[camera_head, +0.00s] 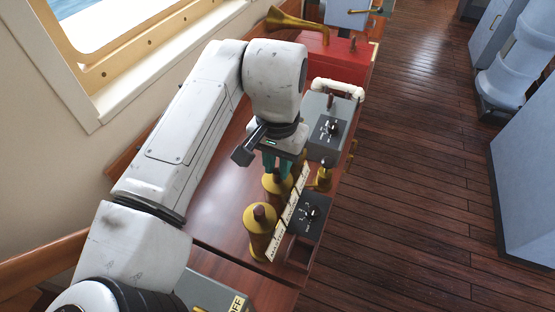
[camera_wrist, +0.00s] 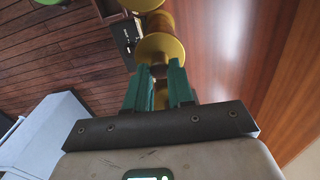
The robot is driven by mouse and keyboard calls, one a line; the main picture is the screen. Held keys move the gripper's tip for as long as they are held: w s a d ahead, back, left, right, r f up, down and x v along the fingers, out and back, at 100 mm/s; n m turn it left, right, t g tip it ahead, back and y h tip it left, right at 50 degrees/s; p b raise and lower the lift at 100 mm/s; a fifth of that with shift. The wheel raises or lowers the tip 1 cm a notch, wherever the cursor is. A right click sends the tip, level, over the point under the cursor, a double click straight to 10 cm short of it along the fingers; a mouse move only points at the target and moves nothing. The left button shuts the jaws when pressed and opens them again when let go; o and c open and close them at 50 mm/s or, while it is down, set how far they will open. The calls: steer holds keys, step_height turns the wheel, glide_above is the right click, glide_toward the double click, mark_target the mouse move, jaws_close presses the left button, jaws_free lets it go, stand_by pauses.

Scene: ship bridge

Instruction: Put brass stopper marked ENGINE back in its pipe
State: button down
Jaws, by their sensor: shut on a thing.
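My gripper (camera_head: 277,163) has teal fingers and is over the row of brass pipes on the wooden console. In the wrist view my gripper (camera_wrist: 160,88) is shut on a brass piece (camera_wrist: 160,98), apparently a stopper; its marking cannot be read. A round brass pipe top (camera_wrist: 160,48) shows just beyond the fingertips. In the head view the nearest brass pipe (camera_head: 260,232) has a brown knob on top. A second brass pipe (camera_head: 277,185) is just below my fingers. Whether the held piece touches a pipe cannot be told. The white label strips (camera_head: 274,240) are too small to read.
A smaller brass fitting (camera_head: 324,178) stands right of the pipes. A red box (camera_head: 335,62) with a brass horn (camera_head: 290,20) is at the back. Bare console (camera_head: 215,205) lies left of the pipes.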

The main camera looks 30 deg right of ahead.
steer(key=c, duration=0.9)
jaws_free()
step_height(320, 180, up, 11)
steer(key=shift+b, duration=0.45)
steer(key=shift+f, duration=0.1)
steer(key=d+f+n+t+h, duration=0.1)
steer(key=d+f+t+h, duration=0.3)
steer(key=d, duration=1.2)
steer(key=s+d+f+n+h, duration=0.2)
steer(key=d+f+n, duration=0.1)
steer(key=f, duration=0.5)
steer(key=s+a+f+n+g+y, duration=0.1)
steer(key=s+a+f+n+y, duration=0.2)
steer(key=s+f, duration=0.7)
steer(key=s+a+f+n+g+y, duration=0.2)
steer(key=s+a+f+n, duration=0.1)
steer(key=s+a+f, duration=0.5)
steer(key=s+f, duration=0.2)
steer(key=s, duration=0.1)
steer(key=shift+f+n+y, duration=0.35)
steer(key=shift+n+y, duration=0.05)
